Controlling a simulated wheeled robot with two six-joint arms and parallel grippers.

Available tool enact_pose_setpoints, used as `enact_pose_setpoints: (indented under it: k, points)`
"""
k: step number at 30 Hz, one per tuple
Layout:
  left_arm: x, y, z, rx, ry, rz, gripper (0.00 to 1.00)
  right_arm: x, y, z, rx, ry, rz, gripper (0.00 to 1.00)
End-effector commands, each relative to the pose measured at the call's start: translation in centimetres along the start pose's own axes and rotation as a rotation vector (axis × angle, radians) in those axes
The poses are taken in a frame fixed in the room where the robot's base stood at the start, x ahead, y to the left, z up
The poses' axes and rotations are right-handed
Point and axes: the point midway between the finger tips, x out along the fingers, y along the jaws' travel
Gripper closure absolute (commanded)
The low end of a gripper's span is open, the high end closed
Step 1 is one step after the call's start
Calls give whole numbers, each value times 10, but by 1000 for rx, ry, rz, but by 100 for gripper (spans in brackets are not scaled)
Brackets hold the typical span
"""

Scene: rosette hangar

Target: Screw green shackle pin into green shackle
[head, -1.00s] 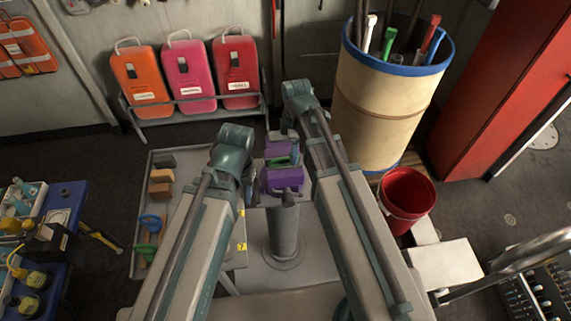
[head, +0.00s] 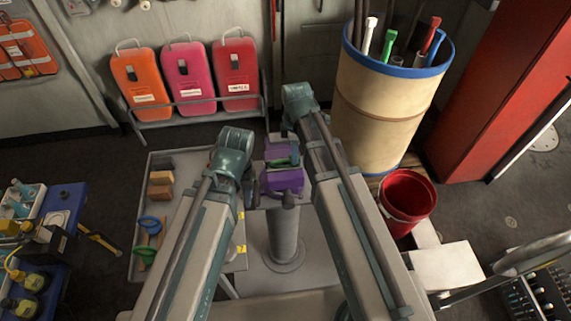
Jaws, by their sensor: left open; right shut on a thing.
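A purple vise (head: 283,181) stands on a grey post in the middle of the head view. A green piece, seemingly the green shackle (head: 281,163), sits between its jaws, small and partly hidden. My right gripper (head: 294,156) reaches down at the vise's right side, beside the green piece. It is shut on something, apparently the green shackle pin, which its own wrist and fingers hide. My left gripper (head: 251,191) is open at the vise's left side, close to it. Whether it touches the vise cannot be told.
A grey tray table (head: 192,258) at left holds blocks, a blue looped item (head: 149,222) and a green looped item (head: 144,254). A tan barrel (head: 380,110) of rods and a red bucket (head: 407,202) stand right. Orange, pink and red cases stand behind.

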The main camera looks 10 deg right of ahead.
Motion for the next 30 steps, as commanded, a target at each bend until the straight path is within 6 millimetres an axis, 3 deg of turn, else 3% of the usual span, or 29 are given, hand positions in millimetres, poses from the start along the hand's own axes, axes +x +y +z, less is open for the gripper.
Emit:
enact_pose_setpoints:
  k: [5, 19, 30]
  points:
    - [0, 0, 0, 0, 0, 0, 50, 0, 0, 0, 126, 0, 0, 100]
    - [1, 0, 0, 0, 0, 0, 50, 1, 0, 0, 771, 0, 0, 100]
    - [1, 0, 0, 0, 0, 0, 50, 1, 0, 0, 852, 0, 0, 100]
